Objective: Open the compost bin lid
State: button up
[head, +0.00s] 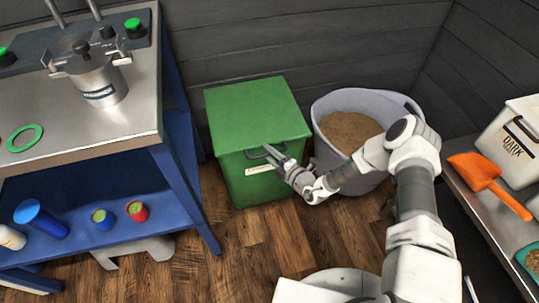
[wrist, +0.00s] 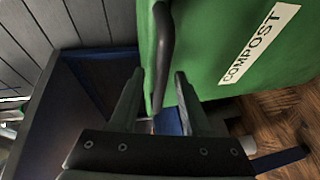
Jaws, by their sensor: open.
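The green compost bin (head: 262,185) stands on the wooden floor against the back wall, with its flat green lid (head: 257,110) down. A dark handle sits at the lid's front edge; in the wrist view the handle (wrist: 163,50) is a dark bar beside the label reading COMPOST (wrist: 258,45). My gripper (head: 275,153) is at the front of the bin, by the handle. In the wrist view my gripper (wrist: 157,85) is open, and the lower end of the handle shows between its two fingers. I cannot tell whether either finger touches it.
A grey tub (head: 328,160) of brown grain stands right of the bin. A blue-framed steel bench (head: 125,120) with a metal pot (head: 98,85) is close on the left. Floor in front is clear.

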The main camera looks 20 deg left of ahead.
grip_shut()
dwell(1.5)
